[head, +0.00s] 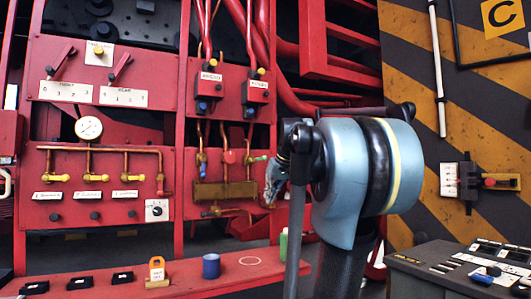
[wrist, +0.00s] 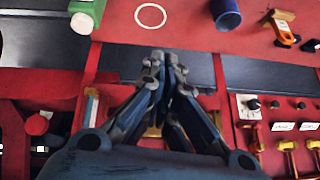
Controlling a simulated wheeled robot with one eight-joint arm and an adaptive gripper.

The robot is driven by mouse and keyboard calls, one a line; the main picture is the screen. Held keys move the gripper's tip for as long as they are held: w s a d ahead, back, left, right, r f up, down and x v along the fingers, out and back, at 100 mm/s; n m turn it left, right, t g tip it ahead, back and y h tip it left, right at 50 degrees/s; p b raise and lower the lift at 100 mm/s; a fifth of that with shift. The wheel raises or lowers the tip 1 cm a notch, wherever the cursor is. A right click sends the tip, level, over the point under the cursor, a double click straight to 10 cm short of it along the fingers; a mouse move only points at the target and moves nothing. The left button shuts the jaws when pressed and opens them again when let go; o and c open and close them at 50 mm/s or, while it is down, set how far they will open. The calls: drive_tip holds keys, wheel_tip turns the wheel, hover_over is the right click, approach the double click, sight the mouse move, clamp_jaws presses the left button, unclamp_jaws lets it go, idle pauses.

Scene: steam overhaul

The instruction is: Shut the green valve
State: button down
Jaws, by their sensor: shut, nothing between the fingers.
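The green valve (head: 258,159) shows a small green handle at the right end of the piping on the red panel in the head view. A red valve (head: 228,156) sits left of it, above a brass block. My gripper (head: 271,186) appears just below and right of the green handle, partly hidden by my arm. I cannot tell how far apart they are in depth. In the wrist view my gripper (wrist: 165,60) has its fingertips together and empty. I cannot make out the green valve there; the fingers cover part of the panel.
A red bench (head: 120,288) runs along the front, with a blue cup (head: 211,266), an orange padlock (head: 157,272) and a green bottle (head: 283,244). The left panel holds yellow-handled valves (head: 96,178) and a gauge (head: 88,127). A grey console (head: 450,268) stands front right.

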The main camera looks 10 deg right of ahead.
drive_tip(key=w+d+r+t, duration=0.25)
drive_tip(key=w+r, duration=0.75)
drive_tip(key=r, duration=0.5)
drive_tip(key=w+d+r+t, duration=0.25)
drive_tip(key=w+r, duration=0.65)
drive_tip(key=r, duration=0.5)
hover_over(259, 159)
drive_tip(key=d, duration=0.4)
drive_tip(key=shift+f, duration=4.65)
drive_tip(key=shift+s+a+n+g+y, duration=0.2)
drive_tip(key=shift+n+g+y, duration=0.1)
drive_tip(key=shift+n+y, duration=0.1)
drive_tip(key=shift+a, duration=0.1)
